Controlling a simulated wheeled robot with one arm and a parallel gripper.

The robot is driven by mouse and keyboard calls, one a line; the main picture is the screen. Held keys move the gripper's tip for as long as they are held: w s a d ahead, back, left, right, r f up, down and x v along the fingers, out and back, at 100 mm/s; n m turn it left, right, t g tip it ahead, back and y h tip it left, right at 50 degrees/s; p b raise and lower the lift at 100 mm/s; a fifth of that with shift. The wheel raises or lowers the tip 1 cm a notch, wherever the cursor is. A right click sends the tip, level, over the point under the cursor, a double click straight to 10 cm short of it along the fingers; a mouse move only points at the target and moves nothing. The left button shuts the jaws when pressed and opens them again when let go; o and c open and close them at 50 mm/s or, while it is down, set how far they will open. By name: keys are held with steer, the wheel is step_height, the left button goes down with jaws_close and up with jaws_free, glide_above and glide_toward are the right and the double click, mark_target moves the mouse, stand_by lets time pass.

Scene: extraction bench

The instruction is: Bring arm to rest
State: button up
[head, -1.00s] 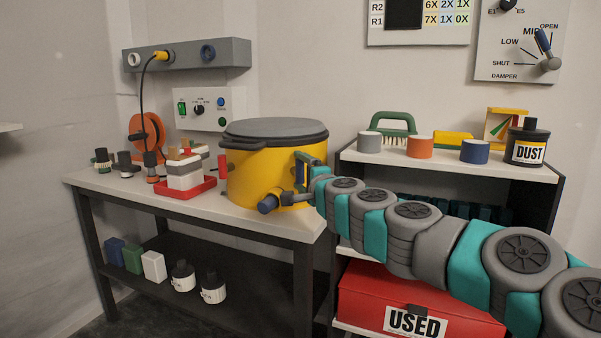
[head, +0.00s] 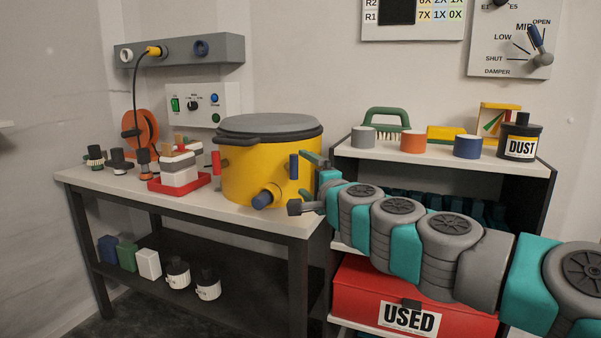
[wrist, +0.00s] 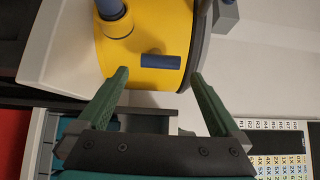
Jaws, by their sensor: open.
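My gripper (wrist: 158,95) is open in the wrist view, with two green fingers spread and nothing between them. The yellow drum (wrist: 140,45) with blue fittings lies beyond the fingertips there. In the head view my gripper (head: 300,183) is at the end of my outstretched grey and teal arm, just right of the yellow drum (head: 243,177). The drum stands on the bench with its grey lid on. Whether a finger touches the drum I cannot tell.
To the right, a shelf unit (head: 375,153) carries coloured cylinders, a green-handled brush (head: 387,121) and a black dust jar (head: 520,138). A red box (head: 355,288) marked USED sits below my arm.

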steer(key=shift+s+d, duration=0.2)
steer(key=shift+s, duration=0.25)
